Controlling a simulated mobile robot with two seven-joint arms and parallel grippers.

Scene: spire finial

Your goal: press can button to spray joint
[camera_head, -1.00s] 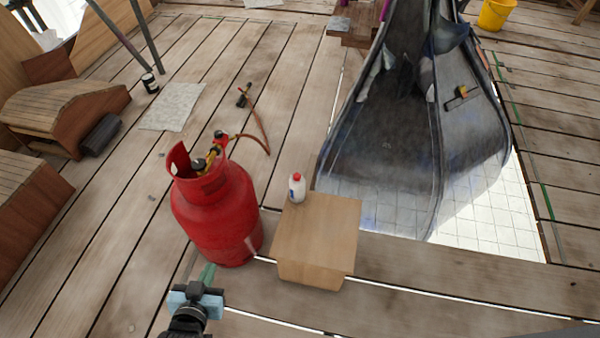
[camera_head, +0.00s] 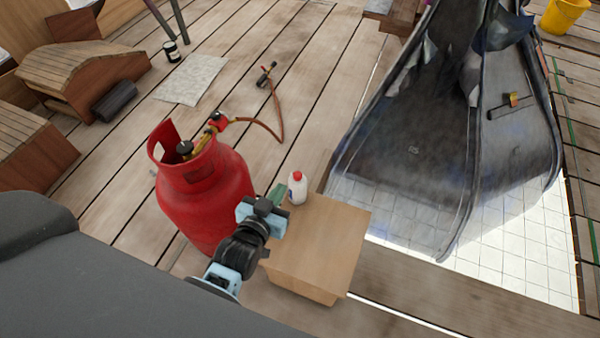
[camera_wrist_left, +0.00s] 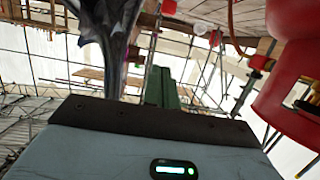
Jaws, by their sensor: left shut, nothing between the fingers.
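A small white can or bottle with a red top (camera_head: 297,188) stands upright at the back left corner of a wooden box (camera_head: 318,245). My left gripper (camera_head: 278,196) is shut and empty, with its green fingertips just left of the white can in the head view. I cannot tell whether they touch it. In the left wrist view the shut green fingers (camera_wrist_left: 161,88) point ahead. A red gas cylinder (camera_head: 205,200) stands left of the gripper, with a brass valve and a hose (camera_head: 262,124) at its top. My right gripper is not in view.
A torch-like tool (camera_head: 267,74) lies at the hose's end. A large dark metal piece (camera_head: 400,155) stands right of the box over a pale tiled gap (camera_head: 505,235). A grey sheet (camera_head: 191,80), small dark can (camera_head: 171,51) and yellow bucket (camera_head: 563,15) are farther back.

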